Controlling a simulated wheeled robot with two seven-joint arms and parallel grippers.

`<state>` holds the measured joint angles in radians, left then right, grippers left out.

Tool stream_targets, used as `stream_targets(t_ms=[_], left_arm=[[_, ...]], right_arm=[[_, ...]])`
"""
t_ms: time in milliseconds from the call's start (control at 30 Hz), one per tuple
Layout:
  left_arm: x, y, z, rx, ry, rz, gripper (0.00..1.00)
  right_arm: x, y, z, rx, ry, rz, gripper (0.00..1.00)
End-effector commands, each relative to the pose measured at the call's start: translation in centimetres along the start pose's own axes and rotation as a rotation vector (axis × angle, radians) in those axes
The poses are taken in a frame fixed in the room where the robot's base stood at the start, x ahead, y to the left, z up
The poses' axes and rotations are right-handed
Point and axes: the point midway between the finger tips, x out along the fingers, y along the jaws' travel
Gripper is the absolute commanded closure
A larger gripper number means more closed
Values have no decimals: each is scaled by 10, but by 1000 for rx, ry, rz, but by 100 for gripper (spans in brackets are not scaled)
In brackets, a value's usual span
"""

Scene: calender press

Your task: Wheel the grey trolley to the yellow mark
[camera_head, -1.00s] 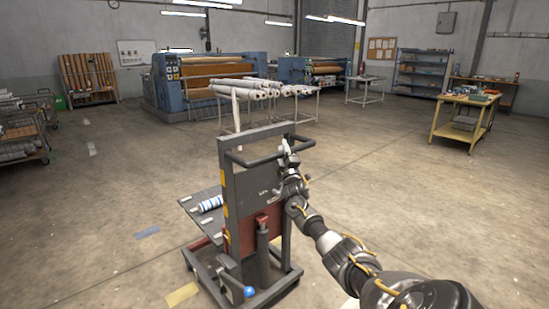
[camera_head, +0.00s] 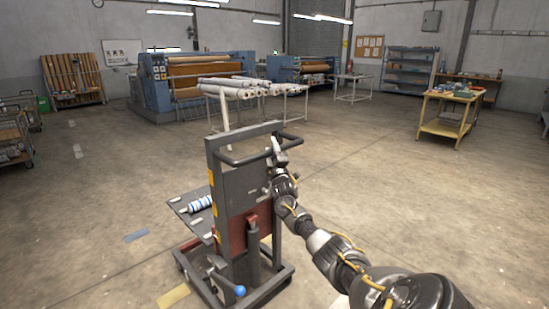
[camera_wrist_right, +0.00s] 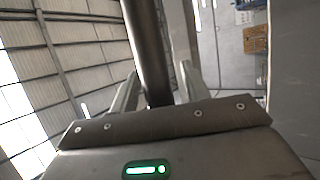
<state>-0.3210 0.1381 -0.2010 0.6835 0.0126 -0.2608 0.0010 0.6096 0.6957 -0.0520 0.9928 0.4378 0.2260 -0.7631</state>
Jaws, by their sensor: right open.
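The grey trolley (camera_head: 225,185) stands upright in front of me, with an upright panel, a handle bar, a dark platform and a wheeled base. My right gripper (camera_head: 277,150) is at the right side of the handle bar. In the right wrist view the dark bar (camera_wrist_right: 150,50) passes between the two spread fingers, and the gripper is open around it. A pale yellow mark (camera_head: 173,296) lies on the floor, just left of the trolley's base. My left gripper is not in view.
A stand with white rolls (camera_head: 240,90) is behind the trolley. Blue machines (camera_head: 152,88) stand at the back. A yellow table (camera_head: 437,126) is at the right, a rack cart (camera_head: 12,135) at the left.

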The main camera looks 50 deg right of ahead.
Motion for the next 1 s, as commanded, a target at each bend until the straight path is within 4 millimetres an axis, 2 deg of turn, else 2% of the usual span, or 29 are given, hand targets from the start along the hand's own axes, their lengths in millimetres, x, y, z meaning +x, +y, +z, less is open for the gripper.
stream_targets(t_ms=[267,533,700,1000], left_arm=[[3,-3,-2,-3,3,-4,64],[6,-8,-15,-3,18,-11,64],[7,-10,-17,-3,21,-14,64],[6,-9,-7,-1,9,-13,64]], right_arm=[[-47,-2,0,-1,2,-3,53],[-91,-1,1,0,-1,-2,53],[-101,1,1,0,-2,1,53],[-102,1,1,0,-2,1,53]])
